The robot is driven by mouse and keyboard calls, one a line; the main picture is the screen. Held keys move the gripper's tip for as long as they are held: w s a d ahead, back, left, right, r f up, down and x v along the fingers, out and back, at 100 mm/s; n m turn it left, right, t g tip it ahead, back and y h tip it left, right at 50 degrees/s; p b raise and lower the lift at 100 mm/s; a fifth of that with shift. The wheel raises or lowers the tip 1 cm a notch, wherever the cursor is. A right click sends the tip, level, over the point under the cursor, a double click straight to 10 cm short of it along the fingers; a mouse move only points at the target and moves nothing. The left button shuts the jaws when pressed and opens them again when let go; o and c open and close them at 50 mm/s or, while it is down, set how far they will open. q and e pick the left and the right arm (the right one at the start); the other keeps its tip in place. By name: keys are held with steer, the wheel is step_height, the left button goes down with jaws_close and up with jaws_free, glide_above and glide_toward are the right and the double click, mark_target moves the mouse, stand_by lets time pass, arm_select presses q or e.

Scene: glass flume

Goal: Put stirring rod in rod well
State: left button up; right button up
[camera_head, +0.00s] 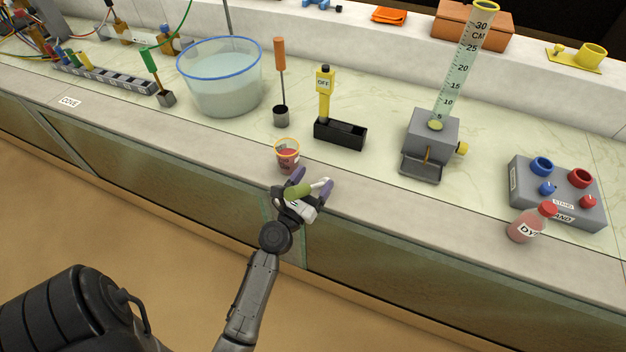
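A rod with an orange handle (280,54) stands upright with its lower end in a small dark cup (281,116) on the bench. I cannot tell from looks alone which is the stirring rod and which cup is the rod well. My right gripper is not in view.
A clear basin of water (222,98) stands left of the orange rod. A yellow OFF device (325,88) in a black holder (341,134), a graduated cylinder (464,60) on a grey base, a grey stand (557,194) and a dye bottle (524,227) stand to the right.

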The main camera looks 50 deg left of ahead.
arm_select(q)
jaws_close()
stand_by(0.5)
steer(key=s+d+r+m+g+h+p, duration=0.1)
steer(key=d+r+m+h+p, duration=0.45)
steer(key=d+r+h, duration=0.35)
steer(key=d+r+m+g+h+p, duration=0.1)
steer(key=d+r+m+h+p, duration=0.3)
steer(key=d+r+h+p, duration=0.6)
step_height(320, 180, up, 32)
steer(key=a+y+p, duration=0.2)
steer(key=p, duration=3.1)
steer(key=shift+a+y, duration=0.3)
steer(key=shift+a, duration=0.05)
